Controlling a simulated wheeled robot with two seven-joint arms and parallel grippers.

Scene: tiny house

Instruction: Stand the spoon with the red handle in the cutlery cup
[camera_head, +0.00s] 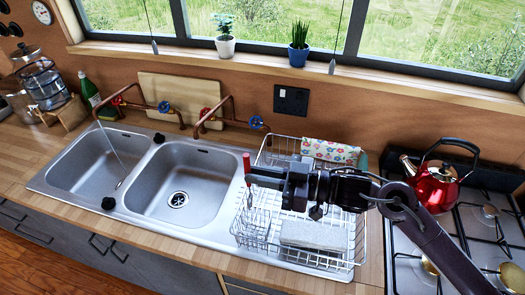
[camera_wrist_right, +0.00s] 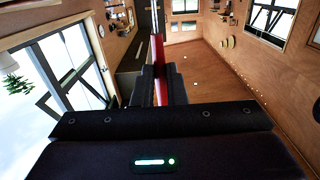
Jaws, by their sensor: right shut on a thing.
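My right gripper (camera_head: 262,177) is shut on the red-handled spoon (camera_head: 246,162); the red end shows at the fingertips, above the left side of the dish rack. In the right wrist view the red handle (camera_wrist_right: 158,60) runs between the closed fingers (camera_wrist_right: 159,84). The spoon's bowl is not clearly visible. The cutlery cup (camera_head: 251,230) looks like the small wire basket at the rack's front left corner. The gripper shows above it in the head view, apart from it; I cannot tell the exact height. My left gripper is out of view.
The wire dish rack (camera_head: 345,262) holds a grey block-like item (camera_head: 314,234) and a patterned cloth (camera_head: 331,151). A double sink (camera_head: 180,180) with copper taps lies left. A red kettle (camera_head: 432,183) stands on the stove (camera_head: 470,235) at right.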

